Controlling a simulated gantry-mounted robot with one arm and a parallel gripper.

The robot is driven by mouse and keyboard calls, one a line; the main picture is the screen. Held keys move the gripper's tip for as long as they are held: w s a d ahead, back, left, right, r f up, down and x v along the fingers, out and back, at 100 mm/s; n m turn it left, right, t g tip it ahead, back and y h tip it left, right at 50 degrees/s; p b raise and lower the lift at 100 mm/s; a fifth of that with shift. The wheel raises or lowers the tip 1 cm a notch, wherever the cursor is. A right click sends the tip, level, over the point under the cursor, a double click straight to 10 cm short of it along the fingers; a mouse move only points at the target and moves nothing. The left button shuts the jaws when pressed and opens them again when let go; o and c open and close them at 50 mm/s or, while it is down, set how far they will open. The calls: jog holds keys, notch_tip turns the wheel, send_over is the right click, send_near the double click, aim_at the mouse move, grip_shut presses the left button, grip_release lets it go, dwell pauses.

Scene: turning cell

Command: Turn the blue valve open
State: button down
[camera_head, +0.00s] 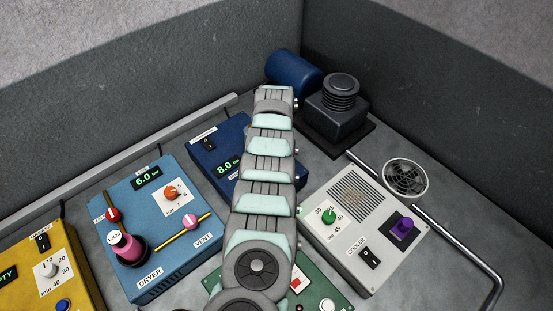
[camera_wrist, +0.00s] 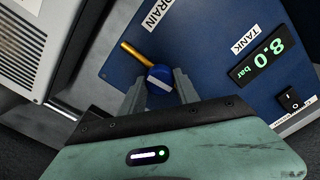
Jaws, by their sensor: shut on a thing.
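The blue valve (camera_wrist: 159,79) is a round blue knob with a pale stripe, on a dark blue panel (camera_wrist: 190,45) in the wrist view. A brass pipe (camera_wrist: 136,54) runs from it toward the DRAIN label. My gripper (camera_wrist: 160,92) is at the knob, with one grey finger on each side, shut on it. In the head view my arm covers the valve and my gripper. Part of the dark blue box (camera_head: 211,171) with its 8.0 display shows left of the arm.
The TANK display (camera_wrist: 264,63) reads 8.0 bar, near a black switch (camera_wrist: 291,98). A light blue DRYER box (camera_head: 150,262) stands left of the arm, a white COOLER box (camera_head: 345,235) right. A green box (camera_head: 315,275) is in front. A dark compressor (camera_head: 335,110) stands behind.

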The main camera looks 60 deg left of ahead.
jog(key=shift+m, duration=0.7)
jog(key=c, duration=0.9)
grip_release()
jog(key=shift+r, duration=0.1)
notch_tip(320, 180, up, 11)
jog(key=p, duration=0.1)
jog(key=shift+f, duration=0.2)
